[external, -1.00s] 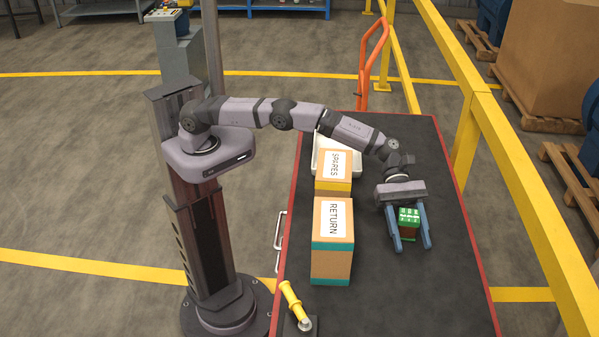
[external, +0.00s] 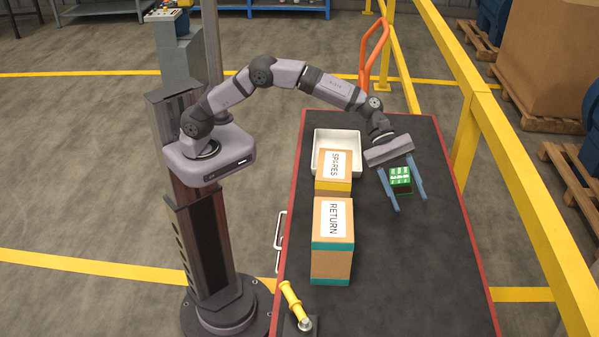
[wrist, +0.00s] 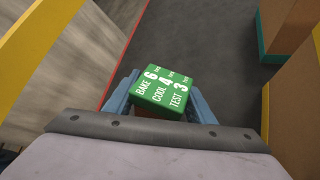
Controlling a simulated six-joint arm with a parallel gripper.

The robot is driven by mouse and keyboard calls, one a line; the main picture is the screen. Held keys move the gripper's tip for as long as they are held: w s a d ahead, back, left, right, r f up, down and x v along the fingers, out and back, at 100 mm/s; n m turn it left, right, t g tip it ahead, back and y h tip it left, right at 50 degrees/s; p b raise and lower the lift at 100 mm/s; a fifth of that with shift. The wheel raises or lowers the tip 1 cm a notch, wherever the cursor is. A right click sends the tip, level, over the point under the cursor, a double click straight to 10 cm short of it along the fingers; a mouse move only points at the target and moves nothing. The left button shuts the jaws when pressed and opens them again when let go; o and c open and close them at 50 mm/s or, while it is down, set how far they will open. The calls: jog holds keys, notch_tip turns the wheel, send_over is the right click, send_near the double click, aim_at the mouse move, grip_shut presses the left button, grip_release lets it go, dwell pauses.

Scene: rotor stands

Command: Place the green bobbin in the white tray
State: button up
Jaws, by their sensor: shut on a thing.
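The green bobbin (external: 401,179) has a square green top with white lettering and brown sides. My gripper (external: 409,203) is shut on it, with a blue finger on either side, and holds it above the dark table. In the wrist view the bobbin (wrist: 164,92) sits between the fingers, its printed top reading BAKE 6, COOL 4, TEST 3. The white tray (external: 338,139) lies at the far left of the table, left of my gripper, and looks empty where visible. Its near part is hidden behind the SPARES box.
The SPARES box (external: 335,167) stands just in front of the tray, with the taller RETURN box (external: 332,240) nearer. A yellow-handled tool (external: 293,301) is at the near left edge. The table's right side is clear. A yellow railing (external: 490,120) runs along the right.

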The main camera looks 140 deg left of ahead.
aim_at(400, 169)
jog(key=s+r+m+y+b, duration=0.1)
jog(key=r, duration=0.2)
jog(key=s+a+r+m+t+y+b, duration=0.1)
jog(key=r, duration=0.2)
jog(key=s+a+r+m+y+b, duration=0.1)
jog(key=r+m, duration=0.1)
jog(key=shift+r, duration=0.4)
grip_shut()
jog(key=shift+s+r+m+t+y, duration=0.3)
jog(key=shift+s+r+m+t, duration=0.15)
jog(key=shift+r, duration=0.35)
jog(key=shift+a, duration=0.1)
